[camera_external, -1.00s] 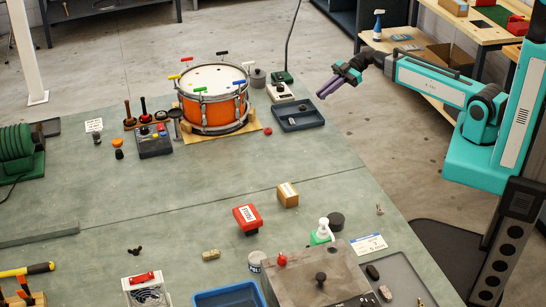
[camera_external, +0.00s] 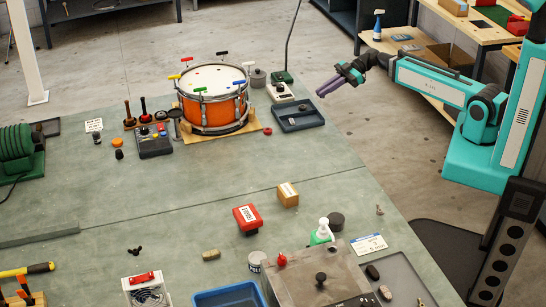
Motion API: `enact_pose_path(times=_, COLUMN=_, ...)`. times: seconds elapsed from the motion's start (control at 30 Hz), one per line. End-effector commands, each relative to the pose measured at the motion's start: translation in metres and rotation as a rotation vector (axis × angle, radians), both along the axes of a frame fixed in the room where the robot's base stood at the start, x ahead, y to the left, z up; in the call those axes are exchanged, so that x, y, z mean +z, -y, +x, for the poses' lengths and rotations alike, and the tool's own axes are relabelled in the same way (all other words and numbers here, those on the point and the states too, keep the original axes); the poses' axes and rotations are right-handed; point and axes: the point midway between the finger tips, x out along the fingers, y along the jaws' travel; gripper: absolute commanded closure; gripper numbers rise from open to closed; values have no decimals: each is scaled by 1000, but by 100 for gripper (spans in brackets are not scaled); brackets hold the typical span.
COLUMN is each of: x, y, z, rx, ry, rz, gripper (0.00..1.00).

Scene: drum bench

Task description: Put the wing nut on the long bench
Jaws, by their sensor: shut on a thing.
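My gripper (camera_external: 322,93) is at the end of my raised arm, out over the floor just right of the drum bench's (camera_external: 140,205) back right edge. Its purple fingers point down and left and look closed together. Whatever is between them is too small to make out. A small dark winged piece (camera_external: 135,251), shaped like a wing nut, lies on the front left of the drum bench, far from my gripper. A small metal piece (camera_external: 379,210) stands near the right edge; its kind is unclear. A dark bench (camera_external: 110,6) stands at the back left.
An orange drum (camera_external: 212,108) sits on a wooden board at the back of the bench, with a blue-grey tray (camera_external: 298,116) beside it. A wooden shelf bench (camera_external: 470,25) with items stands at the back right. Open floor lies between these benches.

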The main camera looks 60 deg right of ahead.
Motion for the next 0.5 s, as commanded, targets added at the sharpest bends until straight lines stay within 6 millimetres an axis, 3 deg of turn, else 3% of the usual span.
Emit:
enact_pose_path(times=0.17, x=-2, y=8, z=11, rx=-61, ry=-1, rz=0, gripper=100)
enact_pose_path(times=0.37, x=-5, y=29, z=43, rx=-165, ry=0, rz=0, gripper=100)
enact_pose_path(times=0.5, x=-7, y=19, z=66, rx=-197, ry=-1, rz=0, gripper=100)
